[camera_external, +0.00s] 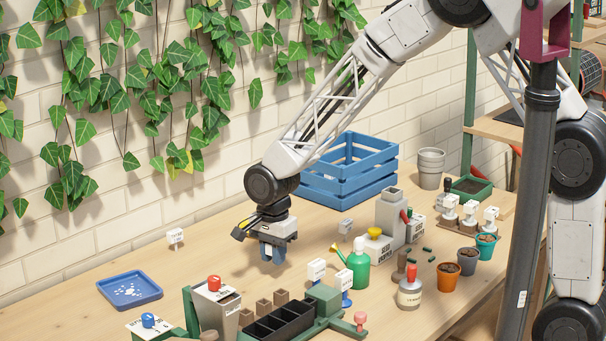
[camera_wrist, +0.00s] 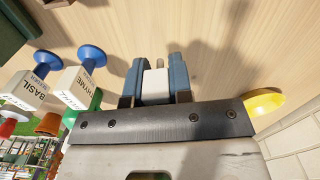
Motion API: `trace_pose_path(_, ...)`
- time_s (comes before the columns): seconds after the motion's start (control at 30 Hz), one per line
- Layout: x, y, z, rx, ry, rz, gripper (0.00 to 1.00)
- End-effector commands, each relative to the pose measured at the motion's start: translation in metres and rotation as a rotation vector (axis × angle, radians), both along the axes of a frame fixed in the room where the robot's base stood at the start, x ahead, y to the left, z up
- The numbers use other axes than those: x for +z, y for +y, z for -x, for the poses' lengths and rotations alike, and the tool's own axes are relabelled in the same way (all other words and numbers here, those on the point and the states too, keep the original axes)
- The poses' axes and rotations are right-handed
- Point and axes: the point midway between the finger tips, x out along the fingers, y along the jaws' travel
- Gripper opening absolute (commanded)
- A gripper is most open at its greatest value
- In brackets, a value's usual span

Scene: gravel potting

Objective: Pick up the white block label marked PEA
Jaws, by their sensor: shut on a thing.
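My gripper (camera_external: 272,256) is over the middle of the wooden table, pointing down. In the wrist view its blue fingers (camera_wrist: 155,78) are closed around a white block label (camera_wrist: 156,88), with a thin pale peg sticking out between the fingertips. The lettering on this block is not visible, so I cannot read PEA on it. Two other white block labels on blue stands, BASIL (camera_wrist: 27,88) and THYME (camera_wrist: 84,80), are to the left in the wrist view, apart from the gripper.
A small white label (camera_external: 175,236) stands by the wall, and another (camera_external: 345,227) is near the blue crate (camera_external: 345,187). A blue tray (camera_external: 130,306) is at left.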

Motion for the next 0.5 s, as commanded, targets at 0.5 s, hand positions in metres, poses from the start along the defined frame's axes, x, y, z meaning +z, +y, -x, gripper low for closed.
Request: trace_pose_path(0.5,0.0013,-0.0129,0.0107,0.0,0.0,0.0,0.0)
